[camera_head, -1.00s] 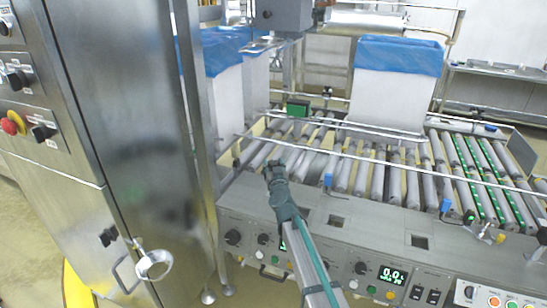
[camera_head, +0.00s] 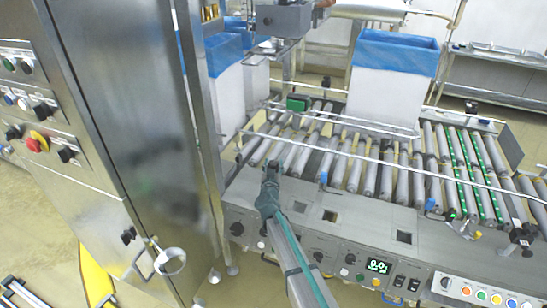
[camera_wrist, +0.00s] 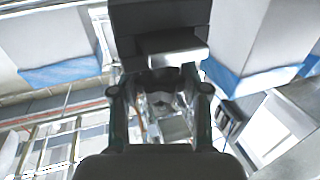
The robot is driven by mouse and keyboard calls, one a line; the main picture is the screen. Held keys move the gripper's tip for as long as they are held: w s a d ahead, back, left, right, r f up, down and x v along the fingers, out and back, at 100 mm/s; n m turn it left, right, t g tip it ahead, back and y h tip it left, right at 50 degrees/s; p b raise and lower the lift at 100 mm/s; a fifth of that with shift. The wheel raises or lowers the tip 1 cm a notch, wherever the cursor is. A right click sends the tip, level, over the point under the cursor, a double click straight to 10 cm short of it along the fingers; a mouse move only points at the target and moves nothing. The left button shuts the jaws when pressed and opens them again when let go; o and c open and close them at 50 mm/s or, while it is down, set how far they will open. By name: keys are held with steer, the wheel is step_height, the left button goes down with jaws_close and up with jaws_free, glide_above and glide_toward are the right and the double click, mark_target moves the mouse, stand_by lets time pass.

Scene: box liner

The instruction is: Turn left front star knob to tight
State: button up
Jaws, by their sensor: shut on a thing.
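My gripper (camera_head: 270,166) is at the front left of the roller conveyor (camera_head: 330,158), above the front ledge. It also shows in the wrist view (camera_wrist: 161,98), with a finger on each side and a small grey piece between them. The gripper is shut on this piece, which appears to be the left front star knob. My fingers hide most of it, so I cannot tell its shape or how tight it is. A dark block (camera_wrist: 160,25) with a pale bar is just past the fingertips.
A steel cabinet (camera_head: 130,130) stands close on the left. A guide rail (camera_head: 350,157) crosses above the rollers. A white box with a blue liner (camera_head: 390,85) stands at the back.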

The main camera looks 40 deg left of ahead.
steer(key=shift+a+r+p, duration=0.15)
steer(key=shift+r+p, duration=0.2)
steer(key=shift+p, duration=0.65)
steer(key=shift+f+m+t+h+p, duration=0.3)
steer(key=shift+m+h+p, duration=0.1)
steer(key=shift+h, duration=0.1)
steer(key=o, duration=1.2)
steer(key=shift+c, duration=0.2)
steer(key=v, duration=1.2)
